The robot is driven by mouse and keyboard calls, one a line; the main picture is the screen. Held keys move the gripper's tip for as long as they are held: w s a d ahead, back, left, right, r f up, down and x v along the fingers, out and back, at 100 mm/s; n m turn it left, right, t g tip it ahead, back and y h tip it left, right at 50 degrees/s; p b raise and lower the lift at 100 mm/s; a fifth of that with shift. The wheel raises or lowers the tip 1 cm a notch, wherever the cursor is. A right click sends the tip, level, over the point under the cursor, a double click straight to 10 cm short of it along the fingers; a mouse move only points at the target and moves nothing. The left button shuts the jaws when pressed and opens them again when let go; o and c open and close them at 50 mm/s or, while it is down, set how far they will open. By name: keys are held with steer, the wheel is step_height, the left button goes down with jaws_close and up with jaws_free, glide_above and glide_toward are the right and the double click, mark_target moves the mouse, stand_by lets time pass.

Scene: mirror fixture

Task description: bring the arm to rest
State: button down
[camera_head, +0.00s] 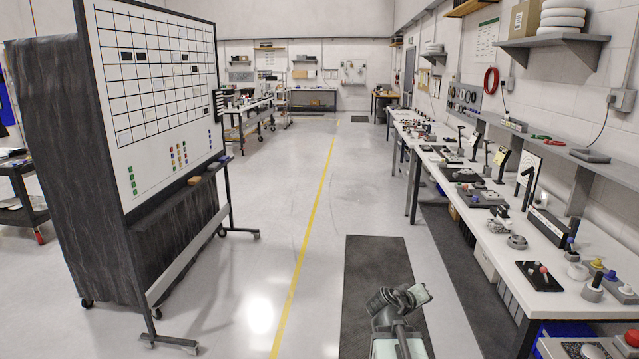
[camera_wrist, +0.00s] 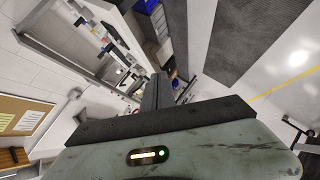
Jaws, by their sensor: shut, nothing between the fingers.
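My arm shows at the bottom of the head view, folded low over the dark floor mat (camera_head: 375,262). Its end, with my gripper (camera_head: 421,294), points up and to the right and is clear of the bench. In the wrist view, my gripper (camera_wrist: 158,92) shows as two dark fingers lying together, shut with nothing between them. The pale green gripper body with a small lit panel fills the bottom of that view. The fingers touch nothing that I can see.
A long white workbench (camera_head: 497,237) with several small fixtures runs along the right wall, under a grey shelf (camera_head: 556,148). A wheeled whiteboard (camera_head: 150,60) stands at left. The floor between, with a yellow line (camera_head: 308,238), is clear.

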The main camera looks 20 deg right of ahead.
steer(key=w+a+f+y, duration=0.1)
steer(key=a+f+y, duration=0.15)
steer(key=a, duration=0.55)
steer(key=w+a+f+y, duration=0.1)
steer(key=a+f, duration=0.2)
steer(key=a, duration=0.4)
steer(key=s+a+f+g+y, duration=0.3)
steer(key=s+a, duration=0.2)
steer(key=a, duration=0.4)
steer(key=s+a+f+n+g+y, duration=0.1)
steer(key=s+a+f+y, duration=0.3)
steer(key=a, duration=0.6)
steer(key=shift+s+g, duration=0.45)
steer(key=shift+g, duration=0.45)
steer(key=shift+y, duration=0.25)
